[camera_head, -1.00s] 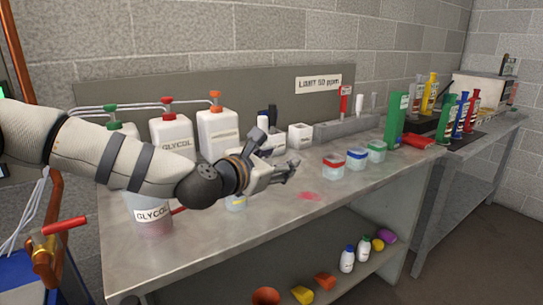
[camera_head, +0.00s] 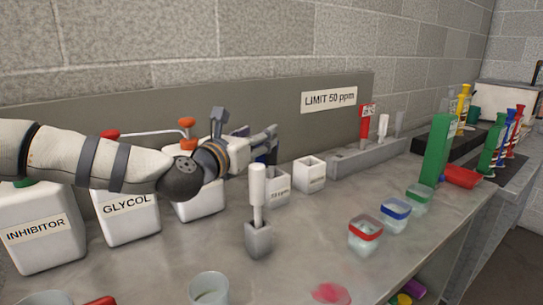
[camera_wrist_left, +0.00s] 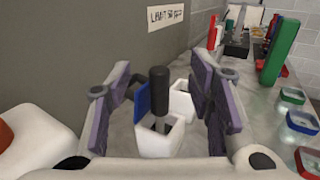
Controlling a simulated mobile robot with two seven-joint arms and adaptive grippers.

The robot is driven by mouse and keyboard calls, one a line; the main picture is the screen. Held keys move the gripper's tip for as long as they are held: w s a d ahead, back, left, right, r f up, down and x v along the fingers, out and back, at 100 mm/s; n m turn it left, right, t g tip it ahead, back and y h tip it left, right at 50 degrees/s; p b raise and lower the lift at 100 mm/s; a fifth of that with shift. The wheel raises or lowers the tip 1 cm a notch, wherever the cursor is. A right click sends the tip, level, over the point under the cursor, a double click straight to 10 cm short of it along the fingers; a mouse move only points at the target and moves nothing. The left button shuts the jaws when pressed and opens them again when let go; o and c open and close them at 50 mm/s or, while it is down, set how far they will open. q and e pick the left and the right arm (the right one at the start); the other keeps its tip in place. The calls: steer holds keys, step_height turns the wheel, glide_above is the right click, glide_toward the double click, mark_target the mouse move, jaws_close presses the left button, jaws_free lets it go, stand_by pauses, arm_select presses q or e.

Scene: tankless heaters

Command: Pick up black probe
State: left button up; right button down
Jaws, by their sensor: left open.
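The black probe (camera_wrist_left: 159,88) stands upright in a white cup (camera_wrist_left: 160,145) in the left wrist view, with a blue piece beside it. My left gripper (camera_wrist_left: 162,75) is open, its two purple-padded fingers on either side of the probe with space between. In the head view my left gripper (camera_head: 272,140) is above and behind the white cup (camera_head: 279,191), and the probe is largely hidden by it. My right gripper is not in view.
A white probe (camera_head: 257,185) stands in a grey holder nearer the front. White jugs (camera_head: 128,213) line the left, under my arm. Another white cup (camera_head: 309,175) stands just right. Lidded tubs (camera_head: 365,233) sit on the bench, with bare bench around them.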

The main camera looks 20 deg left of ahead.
arm_select(q)
step_height(320, 180, down, 4)
steer(key=w, duration=0.1)
glide_above(271, 168)
steer(key=shift+w+r+b, duration=0.2)
steer(key=shift+w+b, duration=0.2)
steer(key=shift+b, duration=0.05)
steer(key=shift+r, duration=0.15)
steer(key=shift+c, duration=0.6)
jaws_close()
